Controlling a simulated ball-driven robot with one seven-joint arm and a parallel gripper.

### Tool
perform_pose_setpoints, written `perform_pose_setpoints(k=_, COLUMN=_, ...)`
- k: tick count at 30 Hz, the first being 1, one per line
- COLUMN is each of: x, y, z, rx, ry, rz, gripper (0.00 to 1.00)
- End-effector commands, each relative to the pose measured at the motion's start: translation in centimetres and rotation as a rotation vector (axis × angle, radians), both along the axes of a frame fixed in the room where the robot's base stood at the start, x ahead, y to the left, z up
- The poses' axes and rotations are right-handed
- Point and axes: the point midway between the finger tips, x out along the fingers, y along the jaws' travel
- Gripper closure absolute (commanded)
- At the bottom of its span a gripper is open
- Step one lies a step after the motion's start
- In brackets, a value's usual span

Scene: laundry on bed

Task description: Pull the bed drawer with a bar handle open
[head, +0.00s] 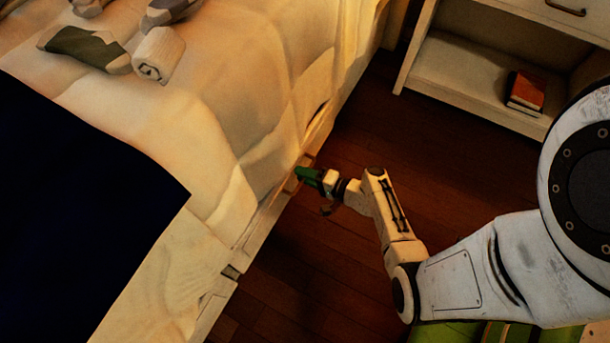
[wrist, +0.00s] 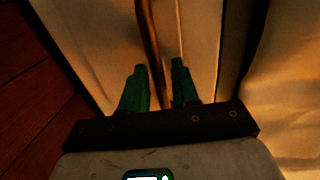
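The bed drawer (head: 265,222) is a pale front low in the bed's side, and I cannot make out a gap showing it pulled out. My gripper (head: 302,174) has green fingertips and is at the bed's side, close to this front. In the wrist view the two green fingers (wrist: 158,72) stand apart with a gap between them, in front of a pale panel (wrist: 200,35). A dark brown bar-like strip (wrist: 149,30) runs down toward the gap; it may be the bar handle. I cannot tell whether the fingers touch it. The handle is not clear in the head view.
The bed (head: 215,120) has a rumpled cream sheet, a dark blue cover (head: 80,220) and several rolled clothes (head: 90,48). A pale open shelf unit (head: 455,70) with an orange-brown book (head: 526,92) stands at the upper right. Wooden floor (head: 300,270) is clear beside the bed.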

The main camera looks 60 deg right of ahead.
Motion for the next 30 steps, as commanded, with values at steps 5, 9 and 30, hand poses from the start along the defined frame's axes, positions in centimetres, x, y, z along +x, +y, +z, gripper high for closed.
perform_pose_setpoints(k=5, x=0.07, y=0.01, z=0.02, rx=0.000, ry=0.000, rz=0.000, gripper=0.70)
perform_pose_setpoints(k=9, x=0.06, y=0.01, z=0.02, rx=0.000, ry=0.000, rz=0.000, gripper=0.77)
perform_pose_setpoints(k=30, x=0.02, y=0.00, z=0.02, rx=0.000, ry=0.000, rz=0.000, gripper=1.00)
